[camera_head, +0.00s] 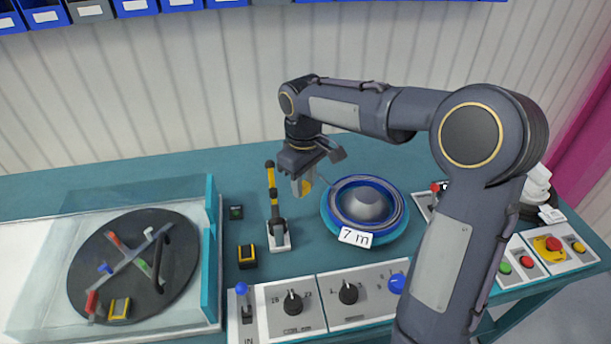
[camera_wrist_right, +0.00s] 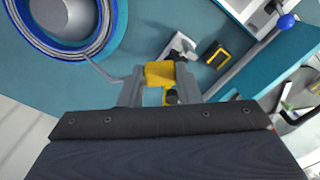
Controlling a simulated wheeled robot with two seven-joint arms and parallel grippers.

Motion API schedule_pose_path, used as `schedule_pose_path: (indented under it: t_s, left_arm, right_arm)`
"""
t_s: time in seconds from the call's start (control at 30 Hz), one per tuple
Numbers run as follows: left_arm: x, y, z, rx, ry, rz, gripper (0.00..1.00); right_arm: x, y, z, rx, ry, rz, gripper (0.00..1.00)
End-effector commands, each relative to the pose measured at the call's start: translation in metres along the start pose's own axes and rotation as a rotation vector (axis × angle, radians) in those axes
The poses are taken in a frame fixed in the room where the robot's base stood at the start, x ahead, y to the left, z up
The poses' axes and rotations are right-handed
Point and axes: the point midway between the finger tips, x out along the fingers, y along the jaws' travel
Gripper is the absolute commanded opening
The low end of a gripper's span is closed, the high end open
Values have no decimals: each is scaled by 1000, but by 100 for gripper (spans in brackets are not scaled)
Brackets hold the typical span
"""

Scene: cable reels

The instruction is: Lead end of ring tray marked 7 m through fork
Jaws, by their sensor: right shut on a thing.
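The ring tray (camera_head: 328,212) is a blue round tray with coiled cable and a grey dome, and it carries a white label reading "7 m" (camera_head: 355,237). It also shows at the upper left of the right wrist view (camera_wrist_right: 115,20). The fork (camera_head: 272,200) is a yellow and black upright post on a white base, left of the tray. My right gripper (camera_head: 305,186) is between fork and tray, above the table, shut on a yellow lead end (camera_wrist_right: 160,73). A thin grey lead (camera_wrist_right: 103,70) runs from the tray to the gripper. My left gripper is not in view.
A clear-walled box with a dark turntable (camera_head: 180,260) stands at left. A yellow-black block (camera_head: 246,256) lies near the fork. A panel with knobs (camera_head: 348,292) and a blue-topped lever (camera_head: 242,290) lines the front. Buttons (camera_head: 546,244) are at right.

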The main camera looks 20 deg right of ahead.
Motion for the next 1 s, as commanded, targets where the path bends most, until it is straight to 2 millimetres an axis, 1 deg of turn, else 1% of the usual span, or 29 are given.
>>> schedule_pose_path:
  t_s: [0.03,0.07,0.13,0.2,1.0]
  left_arm:
    - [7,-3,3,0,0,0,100]
    - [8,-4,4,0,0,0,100]
    - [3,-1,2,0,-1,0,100]
    - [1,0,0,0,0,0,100]
    - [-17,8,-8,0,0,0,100]
  right_arm:
    - [9,-3,-2,-1,0,0,10]
    - [11,-4,-3,-1,-1,0,10]
    - [6,-10,-8,-3,-1,0,10]
    - [5,-16,-12,-2,0,0,10]
    - [6,-78,-62,-2,-1,0,10]
